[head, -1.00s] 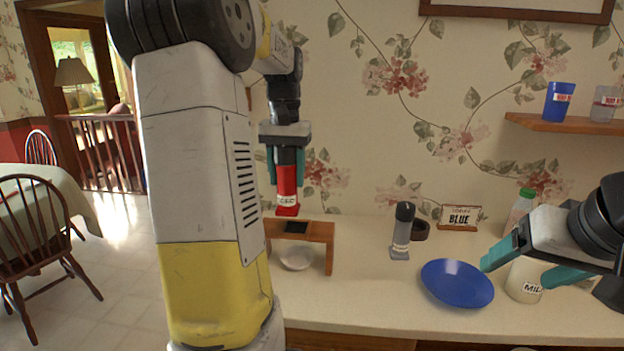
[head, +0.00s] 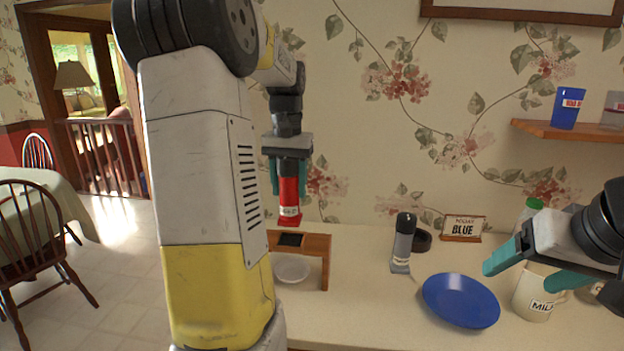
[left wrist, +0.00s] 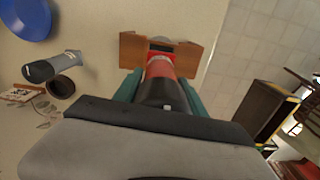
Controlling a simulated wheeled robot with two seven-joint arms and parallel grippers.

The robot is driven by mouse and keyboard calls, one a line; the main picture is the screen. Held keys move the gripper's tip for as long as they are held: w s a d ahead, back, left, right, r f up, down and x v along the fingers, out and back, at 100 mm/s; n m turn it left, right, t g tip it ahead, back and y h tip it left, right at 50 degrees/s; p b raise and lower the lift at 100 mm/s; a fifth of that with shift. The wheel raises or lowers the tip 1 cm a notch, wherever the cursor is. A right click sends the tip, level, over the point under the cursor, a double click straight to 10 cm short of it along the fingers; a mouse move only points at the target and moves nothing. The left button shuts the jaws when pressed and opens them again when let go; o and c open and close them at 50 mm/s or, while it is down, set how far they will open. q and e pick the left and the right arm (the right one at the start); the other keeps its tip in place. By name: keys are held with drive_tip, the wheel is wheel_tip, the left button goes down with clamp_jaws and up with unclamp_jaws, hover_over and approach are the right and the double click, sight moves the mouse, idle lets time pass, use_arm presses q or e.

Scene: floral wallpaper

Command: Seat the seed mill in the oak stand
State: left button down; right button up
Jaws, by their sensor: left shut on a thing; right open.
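The red mill (head: 289,192), with a black top and a white label, is upright in my left gripper (head: 289,178), which is shut on it. It hangs in the air over the oak stand (head: 318,243). The stand is a small wooden bench on the counter with a dark square (head: 291,239) in its top and a glass bowl (head: 291,268) beneath. In the left wrist view the red mill (left wrist: 160,68) covers part of the stand (left wrist: 190,55). My right gripper (head: 520,267) is open near the milk jug, with nothing between its fingers.
A grey mill (head: 402,245) stands right of the stand, beside a dark round bowl (head: 422,240). A sign reading BLUE (head: 463,227), a blue plate (head: 460,300) and a milk jug (head: 535,295) are further right.

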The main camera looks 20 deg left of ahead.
sight(290, 208)
use_arm(q)
drive_tip(key=shift+f, duration=1.85)
drive_tip(key=shift+f, duration=1.2)
drive_tip(key=c, duration=0.6)
unclamp_jaws()
wheel_tip(290, 208, up, 8)
drive_tip(key=shift+f, duration=0.15)
